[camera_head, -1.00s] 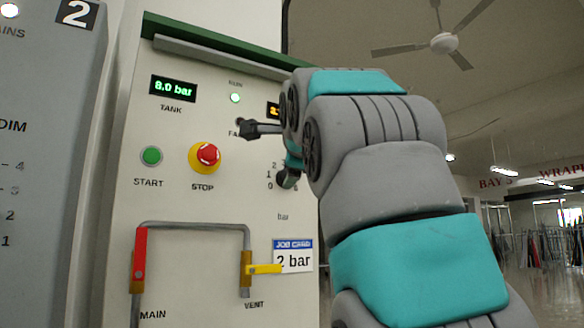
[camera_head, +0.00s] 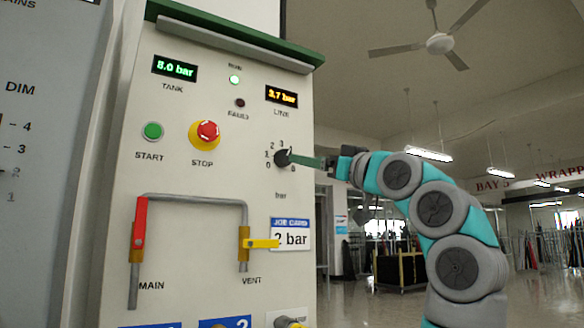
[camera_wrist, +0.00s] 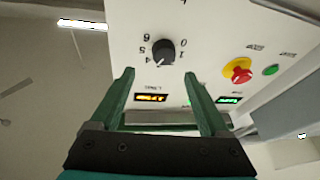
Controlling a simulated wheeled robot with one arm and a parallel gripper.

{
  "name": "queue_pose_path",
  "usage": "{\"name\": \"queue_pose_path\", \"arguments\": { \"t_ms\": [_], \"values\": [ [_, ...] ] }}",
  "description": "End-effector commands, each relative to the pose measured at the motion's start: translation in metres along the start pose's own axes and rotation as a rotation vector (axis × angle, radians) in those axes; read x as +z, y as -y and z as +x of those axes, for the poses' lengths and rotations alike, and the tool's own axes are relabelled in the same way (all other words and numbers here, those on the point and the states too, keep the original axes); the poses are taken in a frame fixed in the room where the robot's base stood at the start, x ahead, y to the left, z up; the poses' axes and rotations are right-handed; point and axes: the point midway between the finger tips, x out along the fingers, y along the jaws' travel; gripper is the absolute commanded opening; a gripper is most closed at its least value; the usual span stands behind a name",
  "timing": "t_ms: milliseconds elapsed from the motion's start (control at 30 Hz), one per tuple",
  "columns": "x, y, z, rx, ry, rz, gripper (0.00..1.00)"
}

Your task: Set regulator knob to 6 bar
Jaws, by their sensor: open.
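The regulator knob (camera_head: 282,158) is a small black dial on the pale panel, with a number scale around it. In the wrist view the knob (camera_wrist: 163,52) appears upside down, just beyond and between my fingertips; its exact pointer setting is too small to read surely. My gripper (camera_head: 297,161) reaches in from the right with green fingers pointing at the knob. In the wrist view my gripper (camera_wrist: 158,75) is open, with nothing held. The LINE display (camera_head: 282,96) reads about 3.7 bar. The job card (camera_head: 291,234) reads 2 bar.
The TANK display (camera_head: 175,68) reads 8.0 bar. A green START button (camera_head: 153,131) and red STOP button (camera_head: 208,131) sit left of the knob. Below are a red lever (camera_head: 140,222), a yellow vent lever (camera_head: 262,244) and grey pipe (camera_head: 195,197).

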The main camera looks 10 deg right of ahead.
Motion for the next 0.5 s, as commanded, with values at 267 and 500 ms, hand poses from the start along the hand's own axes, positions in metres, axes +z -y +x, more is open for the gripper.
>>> {"name": "queue_pose_path", "arguments": {
  "t_ms": [267,500],
  "values": [
    [0.009,0.003,-0.007,-0.030,-0.033,-0.205,0.79],
    [0.005,0.003,0.024,-0.029,-0.033,-0.204,0.79]
  ]
}}
